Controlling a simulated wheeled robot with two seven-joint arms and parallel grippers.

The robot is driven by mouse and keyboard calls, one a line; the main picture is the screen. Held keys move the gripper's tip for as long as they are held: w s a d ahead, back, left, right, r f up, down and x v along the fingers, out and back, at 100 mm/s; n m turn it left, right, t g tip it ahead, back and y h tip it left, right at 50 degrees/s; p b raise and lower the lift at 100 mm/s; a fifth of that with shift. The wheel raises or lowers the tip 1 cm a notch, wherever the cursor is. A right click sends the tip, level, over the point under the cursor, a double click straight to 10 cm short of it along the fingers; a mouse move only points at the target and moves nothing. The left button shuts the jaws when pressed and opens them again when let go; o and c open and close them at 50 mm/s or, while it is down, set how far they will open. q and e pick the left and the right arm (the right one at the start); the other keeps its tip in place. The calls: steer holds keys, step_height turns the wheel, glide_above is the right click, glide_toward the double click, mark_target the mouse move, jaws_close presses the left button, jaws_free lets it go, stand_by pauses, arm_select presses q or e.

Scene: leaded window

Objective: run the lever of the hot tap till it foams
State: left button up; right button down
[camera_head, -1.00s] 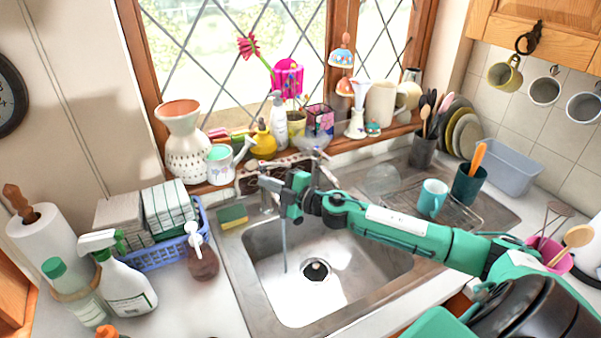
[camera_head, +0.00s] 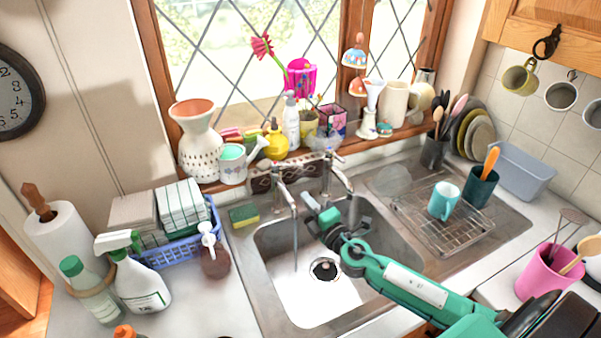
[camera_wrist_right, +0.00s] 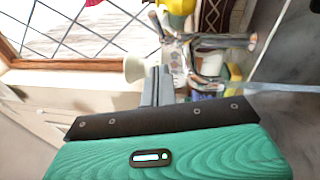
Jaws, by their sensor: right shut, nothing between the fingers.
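Two chrome taps stand at the back of the sink (camera_head: 262,240). The left tap (camera_head: 283,192) runs a thin stream of water (camera_head: 296,245) into the basin. The right tap (camera_head: 338,176) shows no stream. No hot mark is readable on either. My right gripper (camera_head: 309,203) is shut and empty, just right of the left tap's spout and apart from it. In the right wrist view its shut fingers (camera_wrist_right: 157,86) point toward the taps (camera_wrist_right: 182,58). The basin floor looks bright white; I cannot tell whether that is foam. My left gripper is not in view.
A yellow-green sponge (camera_head: 243,215) lies at the sink's back left corner. A brown soap bottle (camera_head: 215,260) and blue basket (camera_head: 175,250) stand left of the sink. A rack (camera_head: 462,232) with a turquoise mug (camera_head: 443,200) is at right. The windowsill behind is crowded.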

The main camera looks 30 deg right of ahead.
arm_select(q)
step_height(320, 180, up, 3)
steer(key=p, duration=0.2)
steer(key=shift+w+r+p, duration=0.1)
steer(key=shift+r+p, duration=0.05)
steer(key=shift+p, duration=0.25)
arm_select(e)
steer(key=w+d+r, duration=0.1)
steer(key=w+d, duration=0.1)
steer(key=w, duration=0.6)
steer(key=shift+w+r, duration=0.3)
steer(key=shift+w, duration=0.05)
